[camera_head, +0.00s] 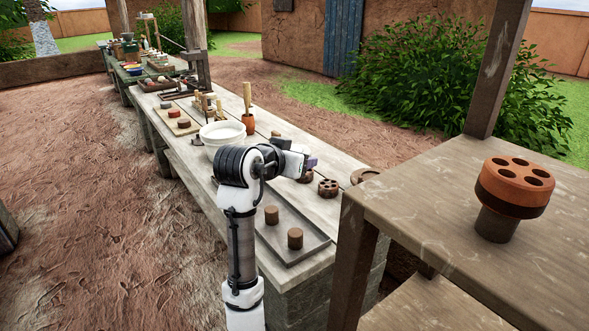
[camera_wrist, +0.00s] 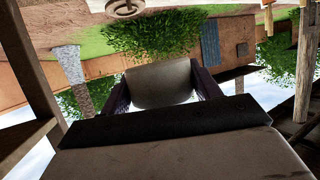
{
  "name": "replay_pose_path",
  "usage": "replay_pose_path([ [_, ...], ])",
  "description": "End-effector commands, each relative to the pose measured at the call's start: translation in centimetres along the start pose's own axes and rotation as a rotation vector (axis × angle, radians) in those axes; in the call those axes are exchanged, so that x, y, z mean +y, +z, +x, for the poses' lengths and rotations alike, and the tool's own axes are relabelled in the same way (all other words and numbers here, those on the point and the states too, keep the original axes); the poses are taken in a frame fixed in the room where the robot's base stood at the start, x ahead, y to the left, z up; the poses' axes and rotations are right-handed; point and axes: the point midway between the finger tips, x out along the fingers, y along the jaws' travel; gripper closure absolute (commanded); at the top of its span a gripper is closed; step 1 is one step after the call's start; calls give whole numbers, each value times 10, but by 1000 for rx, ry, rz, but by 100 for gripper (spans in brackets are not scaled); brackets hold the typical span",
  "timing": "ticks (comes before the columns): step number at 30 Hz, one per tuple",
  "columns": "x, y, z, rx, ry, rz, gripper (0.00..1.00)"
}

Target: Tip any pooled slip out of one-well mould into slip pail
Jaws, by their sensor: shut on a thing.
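My gripper (camera_head: 306,162) is raised over the right part of the long bench. In the wrist view its two dark purple fingers (camera_wrist: 160,90) are shut on a pale grey-beige, rounded piece (camera_wrist: 160,84). It may be the one-well mould, but no well or pooled slip shows from here. In the head view the arm and gripper hide most of it. A wide white bowl (camera_head: 222,132) stands on the bench, left of and behind my gripper; it may be the slip pail. Its contents are hard to make out.
A dark mould with several holes (camera_head: 328,188) and a ring (camera_head: 364,175) lie beyond my gripper. A tray (camera_head: 293,248) with two brown cylinders is in front. A clay pot (camera_head: 248,124) holds wooden tools. A higher table (camera_head: 450,225) on the right bears a holed clay piece (camera_head: 515,183).

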Motion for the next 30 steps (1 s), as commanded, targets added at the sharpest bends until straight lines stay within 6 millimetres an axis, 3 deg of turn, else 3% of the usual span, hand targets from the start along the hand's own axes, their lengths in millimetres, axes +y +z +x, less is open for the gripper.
replay_pose_path([
  [21,0,-43,-18,1,0,1,58],
  [30,0,-44,-18,1,0,1,58],
])
